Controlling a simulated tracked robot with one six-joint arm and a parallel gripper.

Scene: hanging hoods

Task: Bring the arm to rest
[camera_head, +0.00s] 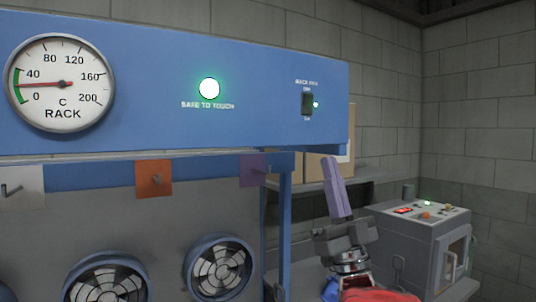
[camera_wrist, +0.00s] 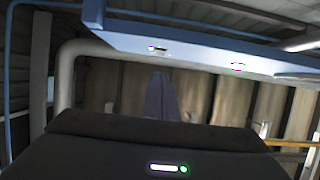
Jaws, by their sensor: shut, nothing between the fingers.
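In the wrist view the closed fingers (camera_wrist: 162,80) stand upright in the middle above the dark gripper body. Nothing is held. The lower part of my arm runs out of the bottom of the head view.
The blue rack (camera_head: 270,85) carries a gauge (camera_head: 60,84) reading low in its green band and a lit green SAFE TO TOUCH lamp (camera_head: 209,89). Coloured hook plates (camera_head: 154,178) and fans (camera_head: 219,266) sit below. A grey control box (camera_head: 420,255) stands at right, near my arm.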

